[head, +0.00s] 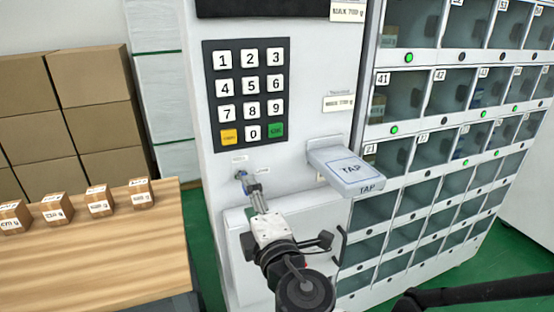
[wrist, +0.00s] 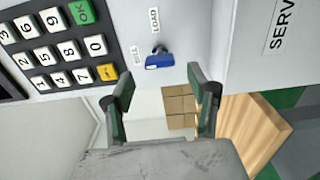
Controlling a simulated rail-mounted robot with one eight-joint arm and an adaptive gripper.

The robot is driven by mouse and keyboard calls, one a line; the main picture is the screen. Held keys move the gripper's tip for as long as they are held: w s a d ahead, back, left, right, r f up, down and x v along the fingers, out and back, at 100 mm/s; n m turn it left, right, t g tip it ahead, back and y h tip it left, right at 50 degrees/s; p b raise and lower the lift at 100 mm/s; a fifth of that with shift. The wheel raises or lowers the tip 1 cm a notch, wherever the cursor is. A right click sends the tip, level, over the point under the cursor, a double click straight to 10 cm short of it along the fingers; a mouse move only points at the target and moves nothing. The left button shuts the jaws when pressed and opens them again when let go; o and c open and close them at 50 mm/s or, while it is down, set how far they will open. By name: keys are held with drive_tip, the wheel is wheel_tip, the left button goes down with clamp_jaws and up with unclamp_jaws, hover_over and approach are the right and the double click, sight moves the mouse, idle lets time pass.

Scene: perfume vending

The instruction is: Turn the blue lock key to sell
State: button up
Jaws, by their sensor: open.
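The blue lock key (wrist: 160,61) sits in a lock on the white machine front, below the keypad. In the wrist view its handle lies nearly level, with the SELL label (wrist: 136,55) to its left and the LOAD label (wrist: 155,20) above it. In the head view the key (head: 242,177) is small and partly hidden by the gripper tips. My gripper (wrist: 161,82) is open and empty. Its two fingers are spread in front of the panel, one on each side of the key in the wrist view. I see no contact with the key.
The keypad (head: 249,93) is just above the lock. A TAP reader (head: 347,170) juts out at the right, close to my arm. Numbered lockers (head: 408,96) fill the right side. A wooden table (head: 95,255) with small boxes stands at the left.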

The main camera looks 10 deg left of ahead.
drive_tip(key=v, duration=0.6)
drive_tip(key=shift+s, duration=0.25)
drive_tip(key=shift+d, duration=0.1)
